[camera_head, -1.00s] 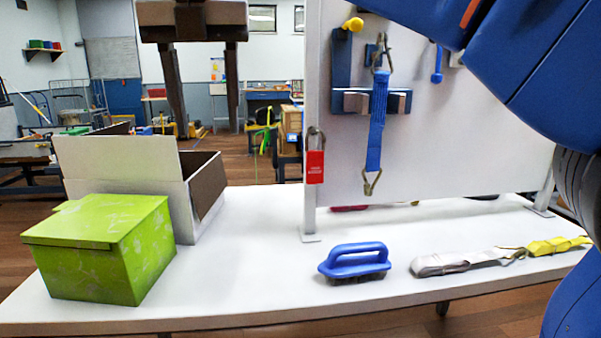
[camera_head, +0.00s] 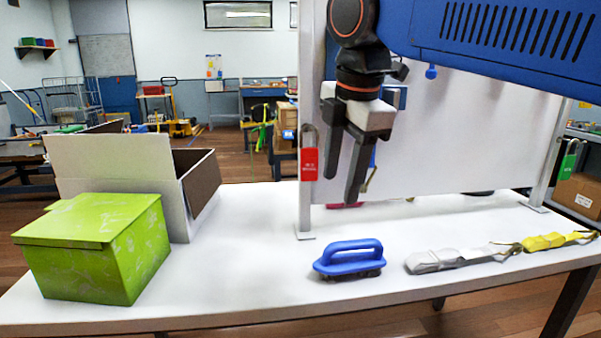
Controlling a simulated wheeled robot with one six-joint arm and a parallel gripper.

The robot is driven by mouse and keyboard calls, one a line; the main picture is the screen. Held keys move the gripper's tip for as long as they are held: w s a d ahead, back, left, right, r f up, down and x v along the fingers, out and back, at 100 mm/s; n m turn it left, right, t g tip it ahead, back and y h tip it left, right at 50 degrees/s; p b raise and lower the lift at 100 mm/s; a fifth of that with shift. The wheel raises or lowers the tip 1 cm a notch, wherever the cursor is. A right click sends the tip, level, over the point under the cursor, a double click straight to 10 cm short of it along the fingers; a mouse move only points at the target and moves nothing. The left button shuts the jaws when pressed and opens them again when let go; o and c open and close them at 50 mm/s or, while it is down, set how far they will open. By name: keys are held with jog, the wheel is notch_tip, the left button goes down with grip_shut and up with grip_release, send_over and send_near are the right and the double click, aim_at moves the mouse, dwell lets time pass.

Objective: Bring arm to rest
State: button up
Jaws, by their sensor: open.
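My gripper (camera_head: 346,186) hangs at the end of my blue arm, in front of the white strap wall (camera_head: 460,140). Its two dark fingers point down and are apart, with nothing seen between them. It is above the table, higher than the blue-handled brush. My arm reaches in from the upper right and hides most of the upper wall and what hangs there. A small part of a blue strap with its metal hook (camera_head: 370,178) shows just right of the fingers.
On the white table (camera_head: 250,270) are a green box (camera_head: 95,250), an open white carton (camera_head: 115,170), the blue brush (camera_head: 348,258), a grey strap (camera_head: 455,258) and a yellow strap (camera_head: 555,241). A red padlock (camera_head: 309,160) hangs on the wall's left post. The table's middle left is clear.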

jog(key=s+d+f+m, duration=0.4)
jog(key=d+f+m, duration=0.3)
jog(key=f, duration=0.2)
jog(key=s+d+f+m+t, duration=0.1)
jog(key=s+d+f+m, duration=0.3)
jog(key=d+f+m, duration=0.3)
jog(key=s+d+f+m+t, duration=0.1)
jog(key=s+d+f+m, duration=0.3)
jog(key=d+f+m, duration=0.4)
notch_tip(320, 180, down, 5)
jog(key=shift+s+r+m+h, duration=0.1)
jog(key=shift+s+m+h, duration=0.25)
jog(key=shift+m+h, duration=0.05)
